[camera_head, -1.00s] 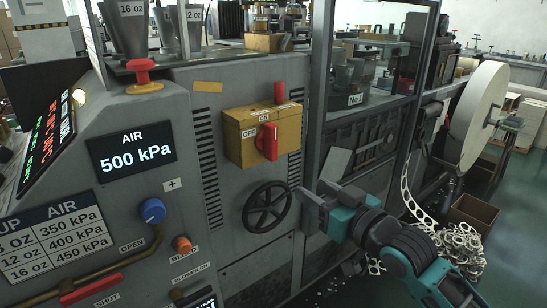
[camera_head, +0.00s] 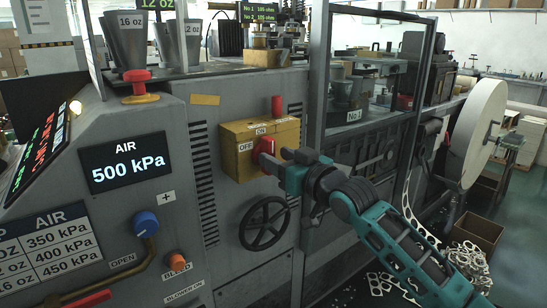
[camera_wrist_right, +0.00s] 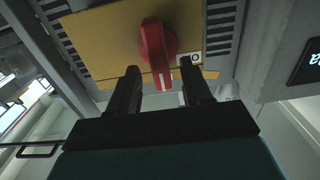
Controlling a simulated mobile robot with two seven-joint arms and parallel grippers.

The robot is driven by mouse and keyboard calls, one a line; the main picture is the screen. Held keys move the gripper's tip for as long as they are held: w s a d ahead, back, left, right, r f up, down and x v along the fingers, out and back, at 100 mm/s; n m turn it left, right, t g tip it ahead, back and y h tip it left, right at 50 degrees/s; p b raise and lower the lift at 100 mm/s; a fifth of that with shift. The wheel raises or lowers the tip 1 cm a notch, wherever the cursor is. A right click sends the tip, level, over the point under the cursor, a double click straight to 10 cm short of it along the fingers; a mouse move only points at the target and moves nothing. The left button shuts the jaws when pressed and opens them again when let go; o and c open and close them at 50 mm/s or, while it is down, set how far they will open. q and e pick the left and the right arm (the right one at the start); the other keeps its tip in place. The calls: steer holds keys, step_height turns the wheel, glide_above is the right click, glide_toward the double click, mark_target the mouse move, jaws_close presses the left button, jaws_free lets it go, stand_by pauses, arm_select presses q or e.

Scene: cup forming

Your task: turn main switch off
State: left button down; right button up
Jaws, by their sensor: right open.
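The main switch is a yellow box (camera_head: 235,152) on the grey machine front, marked ON at the top and OFF at the left. Its red handle (camera_head: 266,146) stands upright, in line with the ON mark. My right gripper (camera_head: 276,159) is open just in front of the handle and hides its lower part. In the right wrist view, the red handle (camera_wrist_right: 157,52) points between the two open fingers (camera_wrist_right: 160,76), with clear space on both sides. I cannot tell whether the fingertips reach past the handle's face. My left gripper is not in view.
A black handwheel (camera_head: 265,223) sits just below the box. A red stop button (camera_head: 138,82), a blue knob (camera_head: 146,223) and an orange BLEED knob (camera_head: 177,262) are to the left. A frame post (camera_head: 316,95) stands to the right.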

steer(key=shift+x, duration=1.2)
jaws_close()
